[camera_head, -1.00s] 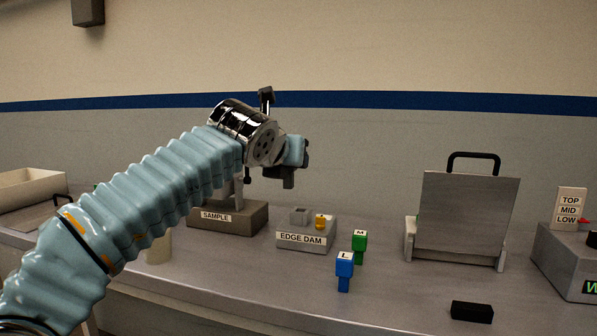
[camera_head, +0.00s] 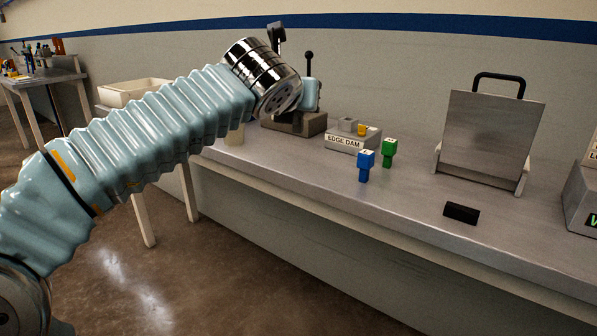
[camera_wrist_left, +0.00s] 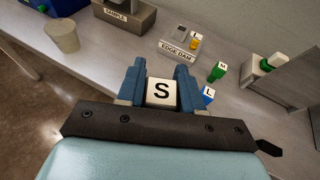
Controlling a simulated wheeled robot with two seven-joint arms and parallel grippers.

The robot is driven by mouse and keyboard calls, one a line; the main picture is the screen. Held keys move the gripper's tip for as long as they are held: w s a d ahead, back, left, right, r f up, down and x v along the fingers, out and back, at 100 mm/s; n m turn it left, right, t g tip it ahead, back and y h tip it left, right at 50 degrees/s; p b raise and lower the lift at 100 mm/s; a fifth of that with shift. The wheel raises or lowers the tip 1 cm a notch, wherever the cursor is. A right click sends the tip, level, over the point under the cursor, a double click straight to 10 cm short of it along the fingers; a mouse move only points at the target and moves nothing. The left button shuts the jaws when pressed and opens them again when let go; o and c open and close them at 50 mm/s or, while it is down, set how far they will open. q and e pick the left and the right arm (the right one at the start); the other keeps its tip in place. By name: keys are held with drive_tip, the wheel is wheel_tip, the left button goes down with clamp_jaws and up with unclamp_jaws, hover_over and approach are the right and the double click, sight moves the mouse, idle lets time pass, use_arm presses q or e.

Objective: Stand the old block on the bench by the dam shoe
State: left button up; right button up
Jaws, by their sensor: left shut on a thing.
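My left gripper (camera_wrist_left: 160,76) is shut on a block with a white top marked S (camera_wrist_left: 161,92), seen in the left wrist view. In the head view the wrist hides the jaws and the block; only the pale blue gripper body shows. The grey dam shoe labelled EDGE DAM (camera_head: 350,142) stands on the bench (camera_head: 300,180), beyond the held block in the wrist view (camera_wrist_left: 178,52). A yellow piece (camera_head: 362,130) sits on it. The held block appears above the bench, apart from the shoe. My right gripper is not in view.
A blue block marked L (camera_head: 365,166) and a green block marked M (camera_head: 389,153) stand just right of the shoe. The SAMPLE stand (camera_wrist_left: 127,14) and a pale cup (camera_wrist_left: 62,36) are to its left. A black bar (camera_head: 461,214) lies before an upright grey plate (camera_head: 490,135).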

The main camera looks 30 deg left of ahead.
use_arm(q)
drive_tip(key=w+a+f, duration=0.1)
drive_tip(key=w+f, duration=0.2)
drive_tip(key=w, duration=0.1)
drive_tip(key=w+a+f, duration=0.2)
drive_tip(key=w+f, duration=0.1)
drive_tip(key=w+a+f+b, duration=0.1)
drive_tip(key=w+f, duration=0.2)
drive_tip(key=w, duration=0.1)
drive_tip(key=shift+w+a, duration=0.25)
drive_tip(key=shift+w, duration=0.1)
drive_tip(key=shift+w+a+f, duration=0.15)
drive_tip(key=shift+w+f, duration=0.25)
drive_tip(key=shift+f, duration=0.1)
drive_tip(key=shift+w+f+b, duration=0.1)
drive_tip(key=shift+f+b, duration=0.75)
drive_tip(key=shift+f, duration=0.7)
drive_tip(key=shift+f, duration=0.1)
drive_tip(key=shift+f, duration=0.15)
drive_tip(key=o, duration=1)
